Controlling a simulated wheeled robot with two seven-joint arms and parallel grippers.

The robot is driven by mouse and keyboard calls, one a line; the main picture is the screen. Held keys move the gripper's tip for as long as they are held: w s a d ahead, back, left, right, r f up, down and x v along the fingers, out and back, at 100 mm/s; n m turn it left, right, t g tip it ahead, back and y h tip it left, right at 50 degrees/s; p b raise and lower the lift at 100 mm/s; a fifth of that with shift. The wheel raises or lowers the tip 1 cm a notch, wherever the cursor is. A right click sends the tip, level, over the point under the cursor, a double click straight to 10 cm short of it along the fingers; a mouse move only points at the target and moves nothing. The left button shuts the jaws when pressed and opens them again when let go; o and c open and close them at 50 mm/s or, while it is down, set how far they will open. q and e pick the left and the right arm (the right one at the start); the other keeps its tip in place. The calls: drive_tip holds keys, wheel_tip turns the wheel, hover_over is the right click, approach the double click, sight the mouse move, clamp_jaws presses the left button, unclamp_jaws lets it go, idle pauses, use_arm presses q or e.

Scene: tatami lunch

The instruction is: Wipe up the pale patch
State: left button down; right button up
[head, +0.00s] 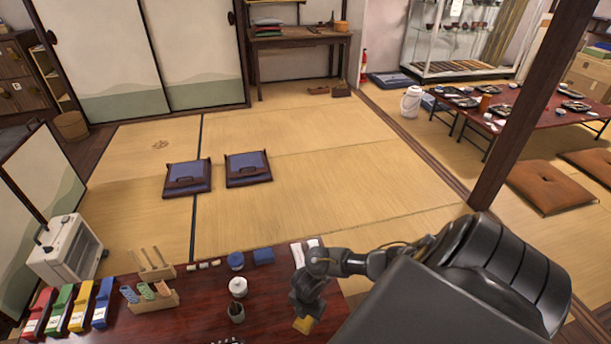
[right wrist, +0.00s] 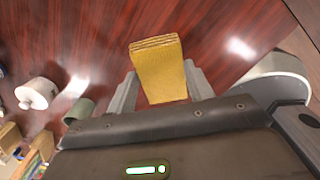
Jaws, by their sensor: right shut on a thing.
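My right gripper (head: 308,308) is over the right part of the dark red table (head: 195,318). It is shut on a yellow, layered block like a folded cloth or sponge (right wrist: 160,80), which also shows below the fingers in the head view (head: 303,325). In the right wrist view the block sticks out beyond both fingers (right wrist: 158,88). Whether it touches the tabletop I cannot tell. Bright whitish spots show on the tabletop in the right wrist view; I cannot tell a pale patch from glare. My left gripper is not in view.
A white lidded pot (head: 238,287) and a dark cup (head: 236,312) stand left of my right gripper. Blue items (head: 263,256) and a white folded cloth (head: 299,256) lie along the far edge. Wooden holders (head: 155,299) and coloured boxes (head: 82,305) fill the left side.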

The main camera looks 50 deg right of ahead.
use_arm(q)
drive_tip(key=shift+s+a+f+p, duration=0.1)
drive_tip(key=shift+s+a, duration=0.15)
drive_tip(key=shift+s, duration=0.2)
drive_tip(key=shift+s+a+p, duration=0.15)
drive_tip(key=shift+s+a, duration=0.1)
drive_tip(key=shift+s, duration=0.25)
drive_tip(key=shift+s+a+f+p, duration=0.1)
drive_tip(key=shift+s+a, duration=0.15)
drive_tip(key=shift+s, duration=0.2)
